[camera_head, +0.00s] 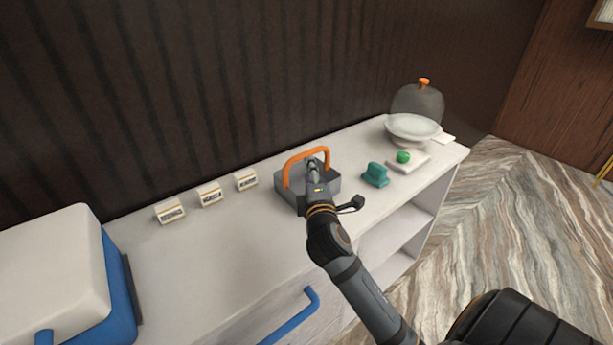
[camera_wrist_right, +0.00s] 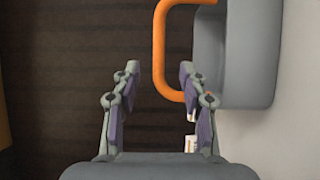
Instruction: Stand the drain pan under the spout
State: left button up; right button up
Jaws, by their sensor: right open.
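The drain pan appears to be the grey, open-topped pan (camera_head: 289,199) with a raised orange handle (camera_head: 291,170), resting on the white counter. My right gripper (camera_head: 316,168) is over the pan by the handle. In the right wrist view, that gripper (camera_wrist_right: 159,72) is open, and a bar of the orange handle (camera_wrist_right: 159,40) shows between its fingertips. I cannot tell whether they touch. The pan's grey wall (camera_wrist_right: 245,80) lies to the right there. A blue-and-white box (camera_head: 118,295) stands at the left, with a blue part (camera_head: 43,337) low on its front, possibly the spout. My left gripper is out of view.
Several small label blocks (camera_head: 210,195) stand left of the pan. To its right are a teal object (camera_head: 375,175), a green ball (camera_head: 403,157) on a white block, and a white bowl (camera_head: 412,127) before a dome.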

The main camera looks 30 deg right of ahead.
aim_at(308, 152)
jog(key=x, duration=0.6)
jog(key=shift+s+d+r+p, duration=0.15)
jog(key=shift+r+p, duration=0.1)
jog(key=shift+p, duration=0.15)
jog(key=x, duration=0.2)
jog(key=shift+w+d+f, duration=0.15)
jog(key=shift+w+f, duration=0.05)
jog(key=shift+w, duration=0.1)
jog(key=shift+w+d, duration=0.15)
jog(key=shift+w, duration=0.15)
jog(key=shift+s, duration=0.1)
jog(key=c, duration=0.9)
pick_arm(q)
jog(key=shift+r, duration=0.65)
pick_arm(e)
grip_shut()
